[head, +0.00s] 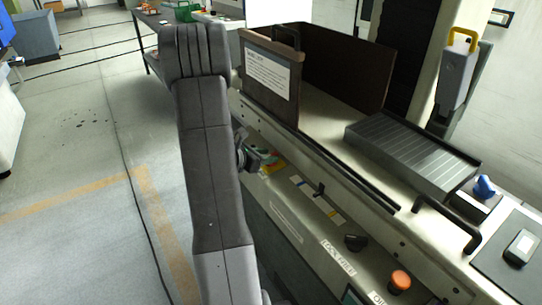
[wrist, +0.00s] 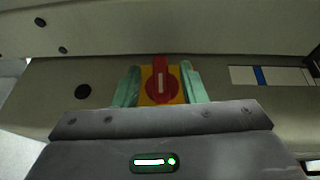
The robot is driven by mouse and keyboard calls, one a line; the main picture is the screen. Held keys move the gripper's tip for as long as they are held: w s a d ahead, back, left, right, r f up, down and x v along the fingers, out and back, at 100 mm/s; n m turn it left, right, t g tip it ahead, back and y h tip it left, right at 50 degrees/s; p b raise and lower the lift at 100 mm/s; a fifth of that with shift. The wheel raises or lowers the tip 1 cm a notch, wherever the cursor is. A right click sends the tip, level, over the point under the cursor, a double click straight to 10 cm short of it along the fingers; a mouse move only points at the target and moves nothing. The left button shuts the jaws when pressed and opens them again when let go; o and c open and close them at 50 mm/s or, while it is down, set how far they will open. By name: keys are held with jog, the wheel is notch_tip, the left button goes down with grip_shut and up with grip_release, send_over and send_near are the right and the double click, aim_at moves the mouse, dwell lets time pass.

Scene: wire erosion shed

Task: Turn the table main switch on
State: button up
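The table main switch is a red rotary knob (wrist: 160,82) on a yellow plate (wrist: 146,98), set in the machine's beige front panel. Its handle stands upright in the wrist view. My gripper (wrist: 162,84) has its two pale green fingers apart, one on each side of the knob, with yellow showing between the fingers and the red handle. In the head view my gripper (head: 260,158) is at the front panel, beside my arm. A bit of the yellow plate (head: 275,167) shows there, and the knob is mostly hidden.
Along the same panel are a black knob (head: 355,242) and an orange button (head: 400,280). A black handle (head: 448,222) sticks out above them. A brown guard with a paper sign (head: 268,75) stands on the machine. The floor at left is open.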

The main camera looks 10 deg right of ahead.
jog(key=shift+x, duration=1.1)
grip_shut()
jog(key=shift+m+g, duration=0.4)
jog(key=shift+g, duration=0.1)
jog(key=m+g+h+p, duration=0.1)
jog(key=m+g+p, duration=0.1)
jog(key=m+g, duration=0.1)
jog(key=shift+m+g, duration=0.4)
jog(key=shift+g, duration=0.2)
jog(key=m+g+y+p, duration=0.1)
jog(key=m+g+p, duration=0.1)
jog(key=m+g, duration=0.3)
jog(key=shift+g, duration=0.6)
jog(key=shift+m+g, duration=0.3)
jog(key=shift+m, duration=0.1)
